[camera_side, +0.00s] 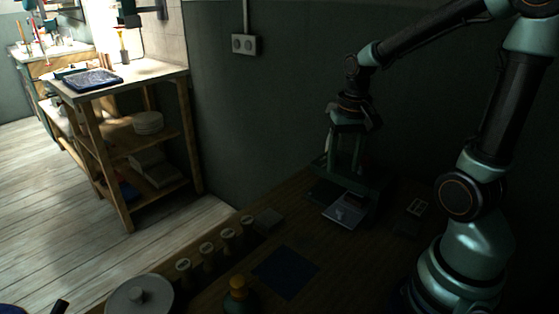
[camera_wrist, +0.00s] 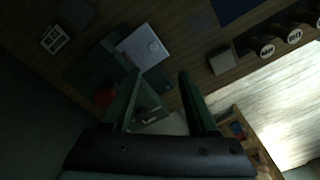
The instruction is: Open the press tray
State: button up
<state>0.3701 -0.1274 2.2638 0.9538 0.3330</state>
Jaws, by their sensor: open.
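The press (camera_side: 373,190) is a dark green block against the wall at the back of the dark bench; it also shows in the wrist view (camera_wrist: 95,68). The side view does not clearly show the gap between fingers and tray.
Several labelled jars (camera_side: 207,251) stand in a row along the bench's left edge, with a small block (camera_side: 268,220) beyond them. A dark blue mat (camera_side: 285,271) lies in front. A lidded round pot (camera_side: 139,297) and an orange-topped bottle (camera_side: 238,290) stand nearest the camera.

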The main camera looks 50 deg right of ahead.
aim_at(341, 210)
jog(key=shift+m+g, duration=0.3)
jog(key=shift+m, duration=0.2)
jog(key=f, duration=0.4)
jog(key=d+f, duration=0.1)
jog(key=f, duration=0.8)
jog(key=shift+s+d+f, duration=0.15)
jog(key=shift+s+f, duration=0.05)
grip_shut()
dwell(0.7)
